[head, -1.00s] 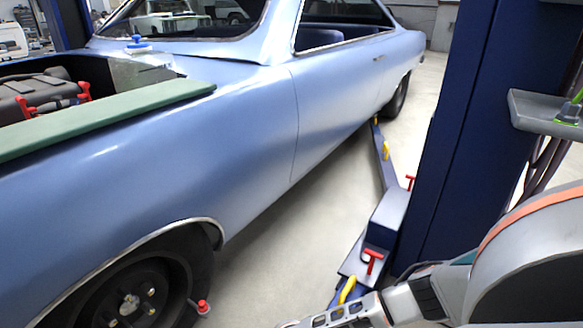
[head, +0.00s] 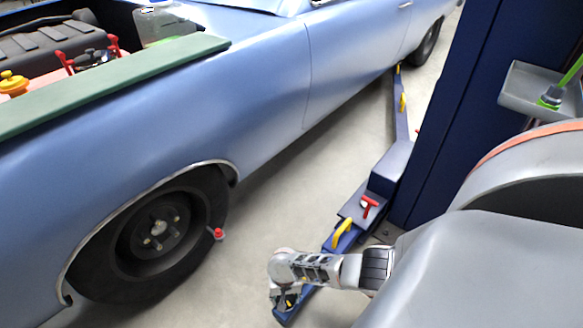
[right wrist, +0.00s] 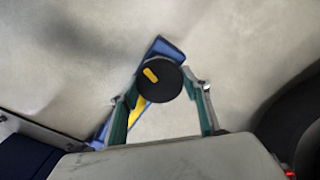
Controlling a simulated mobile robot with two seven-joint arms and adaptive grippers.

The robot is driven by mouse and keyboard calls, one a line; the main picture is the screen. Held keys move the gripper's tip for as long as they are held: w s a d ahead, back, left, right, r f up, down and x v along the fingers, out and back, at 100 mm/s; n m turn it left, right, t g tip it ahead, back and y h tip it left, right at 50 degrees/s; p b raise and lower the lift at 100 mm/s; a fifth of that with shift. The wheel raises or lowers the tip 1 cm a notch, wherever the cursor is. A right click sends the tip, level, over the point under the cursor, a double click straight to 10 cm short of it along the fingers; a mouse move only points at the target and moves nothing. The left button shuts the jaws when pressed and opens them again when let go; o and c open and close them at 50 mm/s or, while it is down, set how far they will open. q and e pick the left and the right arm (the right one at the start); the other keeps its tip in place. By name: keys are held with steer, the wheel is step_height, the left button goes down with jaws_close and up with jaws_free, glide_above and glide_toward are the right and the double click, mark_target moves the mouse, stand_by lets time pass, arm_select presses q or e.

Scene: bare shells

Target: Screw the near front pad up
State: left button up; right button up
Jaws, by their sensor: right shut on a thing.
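The near front pad (right wrist: 158,82) is a round black disc with a yellow mark, at the end of the blue front lift arm (right wrist: 172,47) in the right wrist view. My right gripper (right wrist: 163,90) is shut on the pad, one teal finger on each side of it. In the head view my right gripper (head: 288,299) points down at the near end of the lift arm (head: 342,222); it hides most of the pad there. My left gripper is not in view.
The light blue car (head: 270,85) stands at left, its front wheel (head: 160,228) beside the lift arm. The blue lift post (head: 455,110) with a grey tray (head: 520,97) stands at right. A red handle (head: 369,207) and yellow handle (head: 343,235) stick up from the arm. Pale floor lies between.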

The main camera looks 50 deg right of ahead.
mark_target(286, 299)
steer(key=shift+s+a+f+n, duration=0.1)
steer(key=shift+a+n, duration=0.05)
steer(key=shift+n, duration=0.55)
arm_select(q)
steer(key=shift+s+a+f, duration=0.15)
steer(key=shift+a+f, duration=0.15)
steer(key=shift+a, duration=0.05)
arm_select(e)
steer(key=shift+s+f+n, duration=0.1)
steer(key=shift+s+n, duration=0.05)
steer(key=shift+n, duration=0.85)
steer(key=o, duration=1.1)
steer(key=shift+w, duration=0.2)
steer(key=shift+r, duration=0.2)
steer(key=shift+r, duration=0.1)
step_height(286, 299, up, 12)
steer(key=shift+f, duration=0.25)
